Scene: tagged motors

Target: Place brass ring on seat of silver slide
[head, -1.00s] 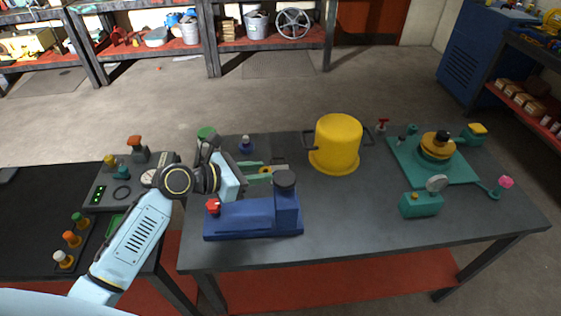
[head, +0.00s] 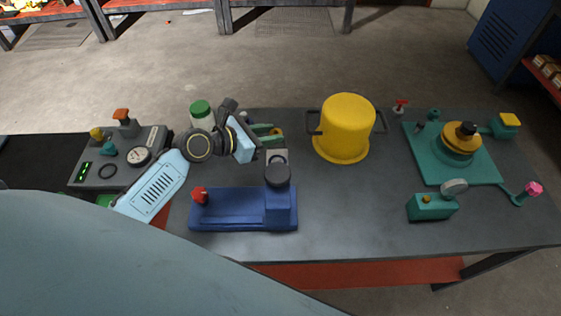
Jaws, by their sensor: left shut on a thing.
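My left gripper (head: 270,133) comes in from the left, above the table behind the blue machine. Its green fingers are shut on a small yellow brass ring (head: 278,132), which shows only in part at the fingertips. Just below it in the picture, a pale silver piece (head: 285,154) with a dark round spot sits behind the dark cap of the blue machine; it looks like the silver slide, partly hidden. The ring appears apart from it, but the height between them is hard to tell. My right gripper is not in view.
The blue machine (head: 232,211) stands in front. A yellow pot (head: 346,125) is close to the right of the gripper. A teal plate (head: 468,172) with a fixture and a teal box (head: 432,207) are further right. A grey control panel (head: 140,172) is left.

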